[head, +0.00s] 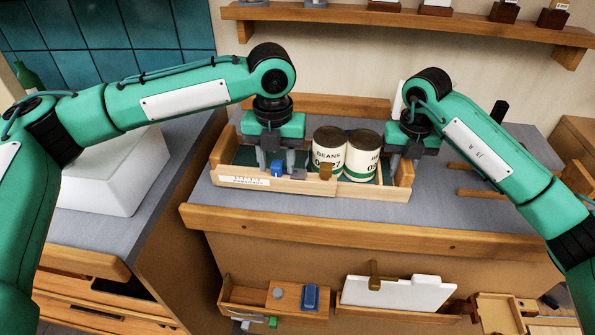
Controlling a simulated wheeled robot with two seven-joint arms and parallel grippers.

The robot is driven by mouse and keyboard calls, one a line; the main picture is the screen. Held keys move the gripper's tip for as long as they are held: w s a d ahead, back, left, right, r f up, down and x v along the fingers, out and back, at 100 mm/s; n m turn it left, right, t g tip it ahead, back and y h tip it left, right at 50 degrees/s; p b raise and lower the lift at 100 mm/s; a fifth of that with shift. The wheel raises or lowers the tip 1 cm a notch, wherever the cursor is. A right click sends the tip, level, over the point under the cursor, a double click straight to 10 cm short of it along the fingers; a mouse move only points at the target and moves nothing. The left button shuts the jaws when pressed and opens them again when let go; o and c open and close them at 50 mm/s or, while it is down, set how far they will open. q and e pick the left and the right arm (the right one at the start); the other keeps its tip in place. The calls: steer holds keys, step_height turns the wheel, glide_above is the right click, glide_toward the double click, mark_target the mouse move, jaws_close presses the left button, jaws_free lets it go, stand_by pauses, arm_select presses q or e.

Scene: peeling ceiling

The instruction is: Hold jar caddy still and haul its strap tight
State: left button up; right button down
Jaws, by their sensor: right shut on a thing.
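The jar caddy (300,186) is a low wooden tray on the grey-topped bench, with a label on its front wall. My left gripper (276,168) points down at the caddy's front left, fingers apart. A small blue tab (277,169) shows between or just behind its fingers; contact is unclear. A brown block (325,171) sits at the front wall. My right gripper (396,168) is shut at the caddy's right end wall, its fingertips partly hidden. I cannot make out the strap's run.
A wooden shelf (400,18) with small items hangs on the wall behind. A white box (110,180) stands on the left counter. Wooden handles (480,193) lie to the right. The bench's front strip is clear. Below, racks hold a white board (395,293) and a blue item (311,297).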

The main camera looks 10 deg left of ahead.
arm_select(q)
jaws_close()
steer(key=shift+a, duration=0.1)
